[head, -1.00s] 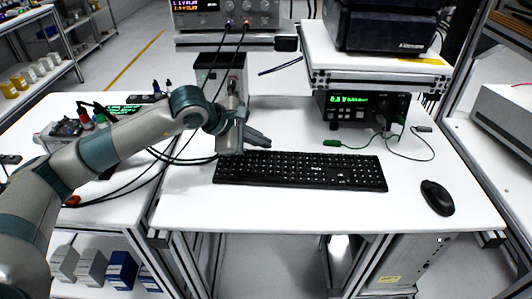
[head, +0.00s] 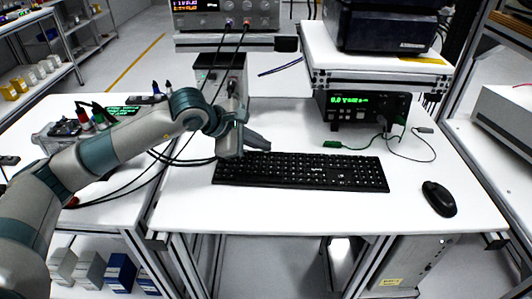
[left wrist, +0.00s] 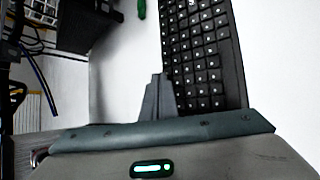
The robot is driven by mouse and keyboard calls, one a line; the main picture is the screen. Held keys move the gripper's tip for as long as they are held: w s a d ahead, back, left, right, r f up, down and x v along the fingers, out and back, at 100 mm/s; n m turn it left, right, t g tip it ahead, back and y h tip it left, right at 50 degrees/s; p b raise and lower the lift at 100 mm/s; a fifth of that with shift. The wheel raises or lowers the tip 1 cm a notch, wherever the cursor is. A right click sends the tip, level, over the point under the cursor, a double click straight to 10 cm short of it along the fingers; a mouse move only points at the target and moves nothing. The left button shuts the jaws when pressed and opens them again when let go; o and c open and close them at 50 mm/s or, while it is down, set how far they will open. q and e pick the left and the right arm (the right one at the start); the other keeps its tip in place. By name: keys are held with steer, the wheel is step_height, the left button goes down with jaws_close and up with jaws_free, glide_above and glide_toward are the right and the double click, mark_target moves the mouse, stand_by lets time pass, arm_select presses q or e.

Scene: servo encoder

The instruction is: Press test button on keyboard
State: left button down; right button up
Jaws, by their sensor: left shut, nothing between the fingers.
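The black keyboard (head: 318,172) lies on the white table in the middle of the head view. My left gripper (head: 262,145) is shut and empty at the keyboard's back left corner. In the left wrist view its shut fingers (left wrist: 158,95) point at the keyboard's edge (left wrist: 205,60), by the end rows of keys. I cannot tell whether the fingertips touch a key. The key labels are too small to read, so I cannot pick out the test button. My right gripper is not in view.
A black mouse (head: 438,198) lies right of the keyboard. A meter with a green display (head: 362,107) stands behind it, with a green-tipped lead (head: 333,144) on the table. Black cables hang beside my left arm. The table in front of the keyboard is clear.

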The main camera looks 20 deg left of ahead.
arm_select(q)
steer(key=shift+f+b, duration=0.35)
steer(key=shift+b, duration=0.1)
stand_by(0.4)
steer(key=shift+r, duration=0.85)
stand_by(0.3)
steer(key=shift+r+p, duration=1.05)
steer(key=shift+r, duration=1.45)
steer(key=shift+r, duration=0.1)
